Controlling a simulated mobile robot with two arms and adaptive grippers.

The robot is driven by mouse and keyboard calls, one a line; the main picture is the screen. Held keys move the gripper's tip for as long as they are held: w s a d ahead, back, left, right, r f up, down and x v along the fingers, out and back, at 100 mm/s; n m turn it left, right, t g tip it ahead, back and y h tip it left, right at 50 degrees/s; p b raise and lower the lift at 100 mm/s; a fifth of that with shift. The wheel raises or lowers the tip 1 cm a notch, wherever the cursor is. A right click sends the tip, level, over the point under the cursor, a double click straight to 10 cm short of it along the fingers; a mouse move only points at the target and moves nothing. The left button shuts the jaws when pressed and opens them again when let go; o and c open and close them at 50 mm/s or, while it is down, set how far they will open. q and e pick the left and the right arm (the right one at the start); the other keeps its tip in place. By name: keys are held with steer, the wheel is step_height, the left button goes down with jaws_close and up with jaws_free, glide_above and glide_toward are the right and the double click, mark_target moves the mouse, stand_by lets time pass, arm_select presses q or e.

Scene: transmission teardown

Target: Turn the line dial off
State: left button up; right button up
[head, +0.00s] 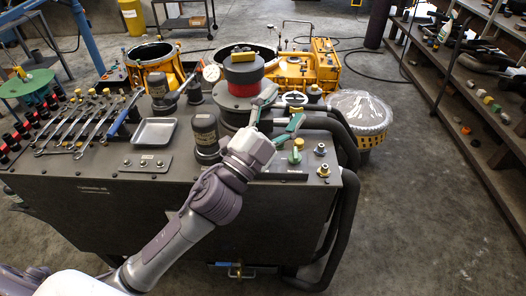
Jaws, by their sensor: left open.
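My left gripper (281,111) is over the right part of the dark machine top (105,180). Its two fingers are spread and nothing shows between them. The gripper and wrist hide part of the surface. My right gripper is not in view.
A red and black cylinder (243,75) stands behind the gripper, with a white gauge (212,73) to its left. Dark canisters, a metal tray (155,131) and several wrenches lie further left. Thick black hoses (348,150) curve down the right side. Shelves (480,110) line the far right.

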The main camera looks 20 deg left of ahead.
arm_select(q)
steer(key=s+d+r+m+g+h, duration=0.25)
steer(key=d+m+g+h, duration=0.4)
steer(key=m, duration=0.45)
steer(key=s+d+r+m+g+h, duration=0.25)
steer(key=d+m+g+h, duration=0.3)
steer(key=m+g, duration=0.4)
steer(key=w+a+f+m+g+y, duration=0.1)
steer(key=w+a+f+m+y, duration=0.1)
steer(key=a+f+m+y, duration=0.3)
steer(key=w+a+f+m+g+y, duration=0.1)
steer(key=w+a+f+m+y, duration=0.15)
steer(key=f+y, duration=0.4)
steer(key=w+a+n+y, duration=0.1)
steer(key=w+a+y, duration=0.2)
steer(key=a+y, duration=0.75)
steer(key=w+f+h, duration=0.1)
steer(key=f, duration=0.3)
steer(key=w+f+h+p, duration=0.1)
steer(key=w+f, duration=0.1)
steer(key=f, duration=0.3)
steer(key=w+f+h+p, duration=0.1)
steer(key=w+f+h, duration=0.1)
steer(key=f, duration=0.2)
steer(key=shift+a+f+t, duration=0.15)
steer(key=shift+t, duration=0.15)
steer(key=shift+c, duration=0.2)
steer(key=c, duration=1.1)
